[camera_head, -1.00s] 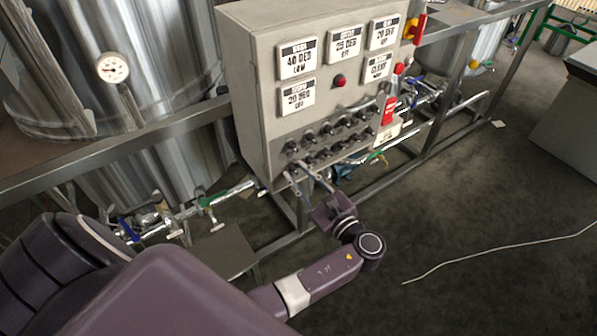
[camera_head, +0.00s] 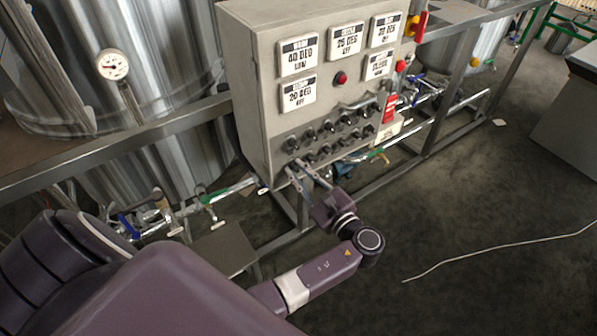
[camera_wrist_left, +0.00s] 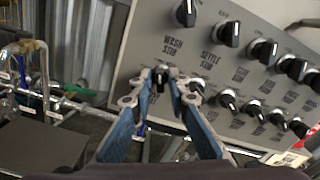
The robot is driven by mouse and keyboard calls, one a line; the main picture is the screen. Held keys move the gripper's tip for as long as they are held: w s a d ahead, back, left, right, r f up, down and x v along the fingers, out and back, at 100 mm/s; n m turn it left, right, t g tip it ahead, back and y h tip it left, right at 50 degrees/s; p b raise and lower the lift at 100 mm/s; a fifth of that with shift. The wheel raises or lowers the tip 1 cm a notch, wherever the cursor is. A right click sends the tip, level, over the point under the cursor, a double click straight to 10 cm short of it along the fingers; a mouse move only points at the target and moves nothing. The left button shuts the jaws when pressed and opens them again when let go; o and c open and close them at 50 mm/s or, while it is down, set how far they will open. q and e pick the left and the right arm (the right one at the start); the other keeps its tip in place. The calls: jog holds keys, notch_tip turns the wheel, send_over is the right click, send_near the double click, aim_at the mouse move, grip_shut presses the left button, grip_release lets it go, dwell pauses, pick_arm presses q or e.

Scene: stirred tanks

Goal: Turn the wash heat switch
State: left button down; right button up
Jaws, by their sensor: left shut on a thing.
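The grey control box (camera_head: 262,120) carries two rows of black knob switches on its lower front. My left gripper (camera_wrist_left: 160,88) is shut on the leftmost knob of the lower row (camera_wrist_left: 161,72), with a blue-padded finger on each side. This knob sits below the label "WASH STIR" (camera_wrist_left: 173,46); its own label is hidden by the fingers, so I cannot read whether it is the wash heat switch. In the head view my left gripper (camera_head: 297,172) reaches up to the box's lower left corner. My right gripper is not in view.
Other knobs (camera_wrist_left: 229,33) stand close to the right of the fingers. White display plates (camera_head: 299,55) and a red lamp (camera_head: 340,78) are above. A steel frame rail (camera_head: 130,139), pipes with valves (camera_head: 205,200) and tanks (camera_head: 165,60) surround the box.

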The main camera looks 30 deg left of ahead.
pick_arm(q)
jog(key=n+b, duration=0.2)
jog(key=n, duration=0.2)
jog(key=shift+f+n, duration=0.15)
jog(key=shift+n, duration=0.15)
jog(key=shift+n+b, duration=0.95)
jog(key=shift+n, duration=0.35)
jog(key=c, duration=2.1)
grip_release()
